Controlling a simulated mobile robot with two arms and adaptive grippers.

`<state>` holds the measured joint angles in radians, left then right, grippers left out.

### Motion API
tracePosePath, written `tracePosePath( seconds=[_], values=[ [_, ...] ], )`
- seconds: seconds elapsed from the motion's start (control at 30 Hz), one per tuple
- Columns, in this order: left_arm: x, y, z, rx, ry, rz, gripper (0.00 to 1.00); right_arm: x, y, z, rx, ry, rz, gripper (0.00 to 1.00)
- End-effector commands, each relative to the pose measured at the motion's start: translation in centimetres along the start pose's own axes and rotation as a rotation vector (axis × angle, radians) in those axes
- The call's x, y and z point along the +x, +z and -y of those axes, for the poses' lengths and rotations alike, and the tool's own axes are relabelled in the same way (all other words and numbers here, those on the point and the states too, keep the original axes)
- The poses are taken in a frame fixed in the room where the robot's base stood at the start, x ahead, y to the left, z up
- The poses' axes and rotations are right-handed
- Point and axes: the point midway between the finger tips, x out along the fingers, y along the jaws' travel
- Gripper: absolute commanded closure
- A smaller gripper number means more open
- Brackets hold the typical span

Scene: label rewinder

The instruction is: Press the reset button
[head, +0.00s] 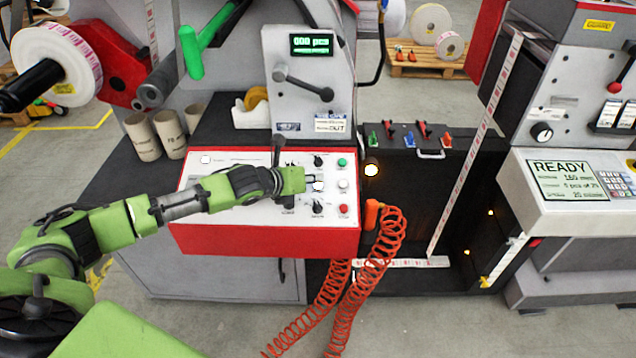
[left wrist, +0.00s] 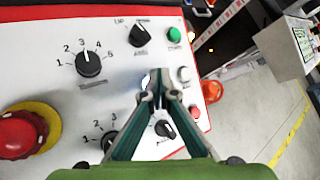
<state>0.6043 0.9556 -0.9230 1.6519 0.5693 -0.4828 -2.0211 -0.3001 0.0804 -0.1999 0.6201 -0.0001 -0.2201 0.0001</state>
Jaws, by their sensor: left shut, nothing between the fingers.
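The control panel (head: 235,214) is a white sloped face with a red frame and carries knobs and buttons. On its right side are a green button (head: 342,162), a white button (head: 342,184) and a red button (head: 343,209). They also show in the left wrist view: green (left wrist: 174,34), white (left wrist: 183,73), red (left wrist: 195,112). The labels are too small to read, so I cannot tell which is reset. My left gripper (head: 312,181) is shut and empty, its tips (left wrist: 160,82) over the panel just left of the white button. Contact cannot be made out.
Black selector knobs (left wrist: 90,64) and a red emergency stop with a yellow collar (left wrist: 18,134) stand on the panel. A counter display (head: 311,44) above reads 000 pcs. An orange coiled hose (head: 385,250) hangs right of the panel.

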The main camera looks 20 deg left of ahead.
Motion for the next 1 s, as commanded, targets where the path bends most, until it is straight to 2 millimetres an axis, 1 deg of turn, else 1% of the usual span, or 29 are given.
tracePosePath(
  seconds=[1.0],
  values=[
    [0.6, -0.46, -0.41, -0.001, 0.0, -0.001, 1.0, 0.21, 0.01, 0.03, 0.0, 0.0, 0.0, 0.6]
  ],
)
